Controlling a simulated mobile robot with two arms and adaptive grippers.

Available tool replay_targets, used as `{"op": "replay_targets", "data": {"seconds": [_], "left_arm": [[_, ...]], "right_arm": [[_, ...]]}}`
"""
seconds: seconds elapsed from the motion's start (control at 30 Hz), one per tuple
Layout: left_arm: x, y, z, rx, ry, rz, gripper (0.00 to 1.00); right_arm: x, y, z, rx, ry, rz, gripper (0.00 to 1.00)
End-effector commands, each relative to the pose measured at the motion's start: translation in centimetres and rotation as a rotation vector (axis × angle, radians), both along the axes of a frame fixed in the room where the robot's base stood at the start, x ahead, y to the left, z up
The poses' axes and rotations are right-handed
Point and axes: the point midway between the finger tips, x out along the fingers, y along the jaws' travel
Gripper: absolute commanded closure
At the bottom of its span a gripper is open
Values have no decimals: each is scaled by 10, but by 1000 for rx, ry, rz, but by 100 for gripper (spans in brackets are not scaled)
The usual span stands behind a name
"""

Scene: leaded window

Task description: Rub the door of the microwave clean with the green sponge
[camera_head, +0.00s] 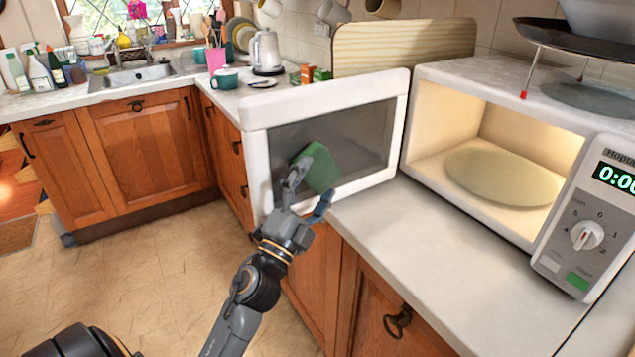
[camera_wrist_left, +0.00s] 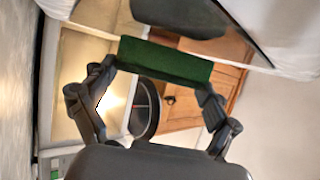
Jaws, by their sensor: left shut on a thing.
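The white microwave (camera_head: 500,110) stands on the counter at the right with its door open. The microwave door (camera_head: 355,128) swings out to the left, and its dark window faces me. The green sponge (camera_head: 318,168) is in front of the door window. My left gripper (camera_head: 306,190) is shut on the sponge; in the left wrist view the sponge (camera_wrist_left: 165,60) spans between the two fingertips. The sponge appears against or very close to the door; I cannot tell whether it touches. My right gripper is not in view.
A glass turntable (camera_head: 505,176) lies inside the lit microwave. A dark pan (camera_head: 575,40) sits on a rack above it. A wooden board (camera_head: 400,45) leans behind. A white kettle (camera_head: 265,52) and teal cups stand farther left. The counter before the microwave (camera_head: 440,240) is clear.

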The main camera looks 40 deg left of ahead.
Motion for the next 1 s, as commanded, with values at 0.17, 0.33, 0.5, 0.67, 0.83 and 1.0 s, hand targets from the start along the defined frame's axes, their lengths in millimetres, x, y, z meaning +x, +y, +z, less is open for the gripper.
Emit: {"op": "replay_targets", "data": {"seconds": [0.17, 0.33, 0.5, 0.67, 0.83, 1.0], "left_arm": [[2, 4, 0, -1, 0, 0, 37], [3, 7, 0, -1, 1, -1, 37], [4, 10, 0, -1, 0, 0, 37], [5, 13, 0, 0, 0, 1, 37], [6, 16, 0, 0, 0, 0, 37], [8, 19, 0, 0, 0, 0, 37]], "right_arm": [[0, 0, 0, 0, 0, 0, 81], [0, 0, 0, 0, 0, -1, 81], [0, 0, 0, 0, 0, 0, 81], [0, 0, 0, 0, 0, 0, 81], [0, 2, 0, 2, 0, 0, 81], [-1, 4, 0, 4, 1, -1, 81]]}}
